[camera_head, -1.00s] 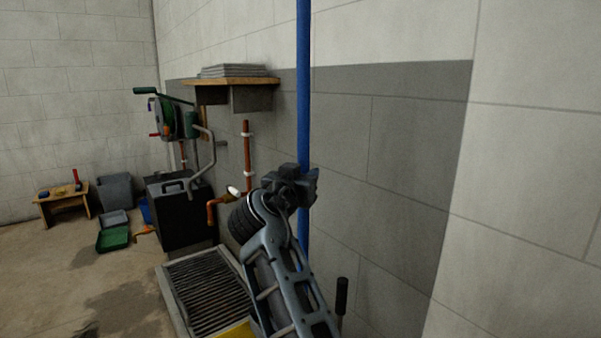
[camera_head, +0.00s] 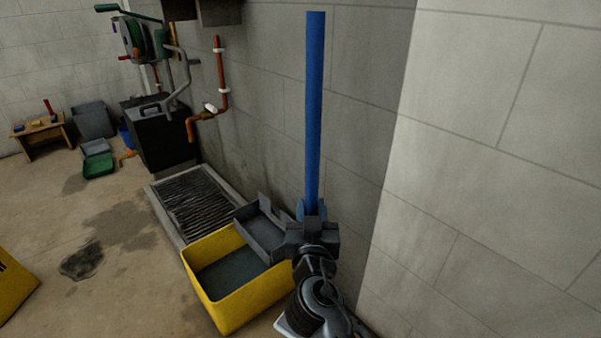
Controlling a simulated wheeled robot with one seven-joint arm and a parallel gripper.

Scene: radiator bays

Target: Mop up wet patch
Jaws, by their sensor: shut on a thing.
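My gripper (camera_head: 312,228) is at the lower right of the head view, shut on a blue pole (camera_head: 315,110) that stands upright above it. The pole's lower end is hidden behind the gripper and arm, so I cannot tell what is on it. A dark wet patch (camera_head: 82,261) lies on the concrete floor at left. A fainter, larger damp stain (camera_head: 130,226) spreads between it and the floor grate. A yellow bucket (camera_head: 222,307) with dark water and a grey wringer (camera_head: 262,232) stands just left of my gripper.
The floor grate (camera_head: 155,204) lies behind the bucket along the wall. A black box (camera_head: 160,140), pipes (camera_head: 222,85) and a hose reel (camera_head: 133,38) are beyond it. A yellow object (camera_head: 12,285) stands at the left edge. Open floor lies between it and the bucket.

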